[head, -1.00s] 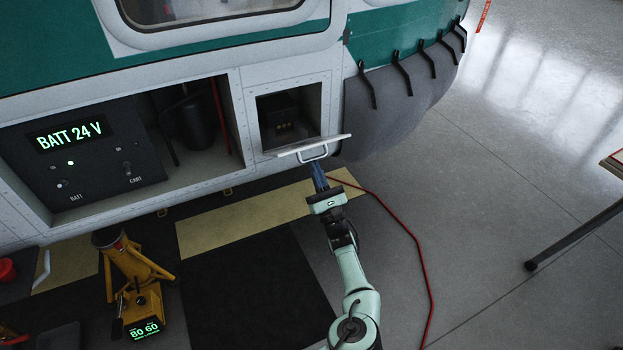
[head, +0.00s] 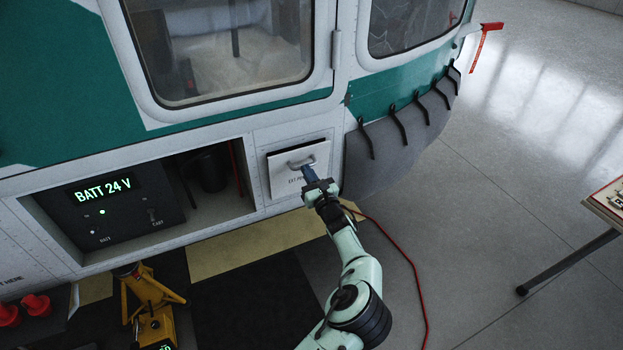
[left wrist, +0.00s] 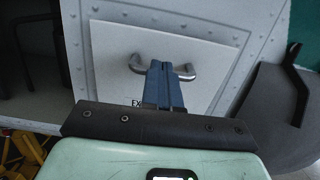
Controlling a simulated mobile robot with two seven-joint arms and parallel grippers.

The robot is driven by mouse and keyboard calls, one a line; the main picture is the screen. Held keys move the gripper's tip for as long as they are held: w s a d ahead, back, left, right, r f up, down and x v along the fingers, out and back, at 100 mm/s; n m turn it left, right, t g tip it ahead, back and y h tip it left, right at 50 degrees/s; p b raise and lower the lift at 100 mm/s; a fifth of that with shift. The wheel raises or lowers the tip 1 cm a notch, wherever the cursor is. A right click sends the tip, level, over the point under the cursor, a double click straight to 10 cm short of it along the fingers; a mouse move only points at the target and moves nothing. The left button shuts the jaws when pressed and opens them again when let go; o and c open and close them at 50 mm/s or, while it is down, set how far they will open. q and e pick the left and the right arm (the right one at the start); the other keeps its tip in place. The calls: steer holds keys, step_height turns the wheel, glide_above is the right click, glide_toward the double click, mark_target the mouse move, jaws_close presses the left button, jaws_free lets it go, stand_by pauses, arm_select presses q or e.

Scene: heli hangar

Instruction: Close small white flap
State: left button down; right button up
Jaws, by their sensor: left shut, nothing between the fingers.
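The small white flap (head: 285,179) on the helicopter's side is swung up and covers its square opening. My fingers hide part of the lettering. My right gripper is not in view.
Left of the flap is an open bay with a lit "BATT 24 V" panel (head: 110,205). A yellow jack (head: 150,300) stands on the floor below. A red cable (head: 418,275) runs along the floor at right. A table (head: 610,205) stands at the right edge.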

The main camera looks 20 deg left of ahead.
arm_select(q)
steer(key=shift+w+a+r, duration=0.45)
steer(key=shift+w+a, duration=0.1)
steer(key=shift+a, duration=0.15)
steer(key=shift+a+r, duration=0.1)
steer(key=shift+r, duration=0.2)
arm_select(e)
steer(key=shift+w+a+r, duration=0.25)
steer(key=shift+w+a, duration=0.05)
